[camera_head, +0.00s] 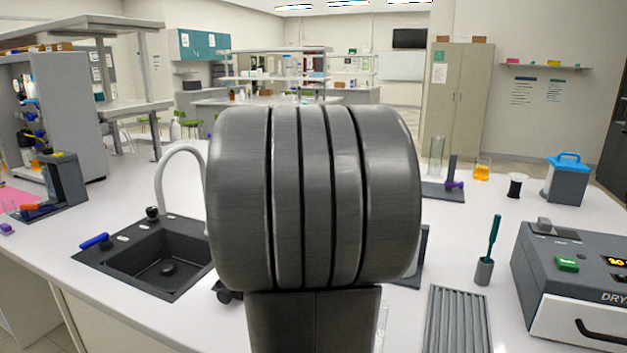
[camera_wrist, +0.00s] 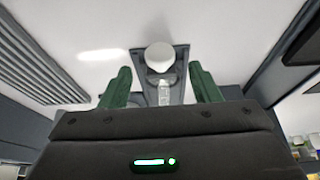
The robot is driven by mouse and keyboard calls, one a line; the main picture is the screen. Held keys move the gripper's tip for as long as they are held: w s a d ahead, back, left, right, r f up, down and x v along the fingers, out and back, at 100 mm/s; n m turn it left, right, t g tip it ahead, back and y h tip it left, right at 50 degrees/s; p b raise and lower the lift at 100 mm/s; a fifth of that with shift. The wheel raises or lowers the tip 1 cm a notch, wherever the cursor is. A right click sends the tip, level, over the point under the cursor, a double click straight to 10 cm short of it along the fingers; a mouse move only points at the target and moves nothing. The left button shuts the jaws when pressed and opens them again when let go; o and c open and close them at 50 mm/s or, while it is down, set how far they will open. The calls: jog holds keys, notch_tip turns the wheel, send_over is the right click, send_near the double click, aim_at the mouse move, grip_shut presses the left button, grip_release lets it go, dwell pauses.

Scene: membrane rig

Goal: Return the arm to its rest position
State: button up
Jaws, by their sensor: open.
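My gripper (camera_wrist: 160,68) shows in the wrist view as two green fingers standing wide apart. It is open, with nothing touching either finger. Beyond and between the fingertips is a dark grey stand (camera_wrist: 180,62) on the white bench, with a white round piece (camera_wrist: 160,55) and a small clear cylinder (camera_wrist: 164,92). In the head view my own grey arm fills the middle and hides the gripper and most of the stand; a dark edge (camera_head: 420,260) shows at the arm's right.
A black sink (camera_head: 130,275) with a pale curved tap is left of my arm. A ridged grey rack (camera_head: 458,320), a cup with a teal-handled tool (camera_head: 484,270) and a grey dryer (camera_head: 570,280) are at right. A glass cylinder stand (camera_head: 440,190) and blue-lidded box (camera_head: 567,180) stand behind.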

jog(key=v, duration=0.9)
jog(key=x, duration=1.3)
jog(key=shift+f, duration=0.15)
jog(key=w, duration=0.1)
jog(key=w+d+p, duration=0.1)
jog(key=w, duration=0.1)
jog(key=shift+w+d, duration=0.25)
jog(key=shift+w, duration=0.1)
jog(key=shift+w+d+f+p, duration=0.1)
jog(key=shift+w+d+p, duration=0.15)
jog(key=shift+w+p, duration=0.25)
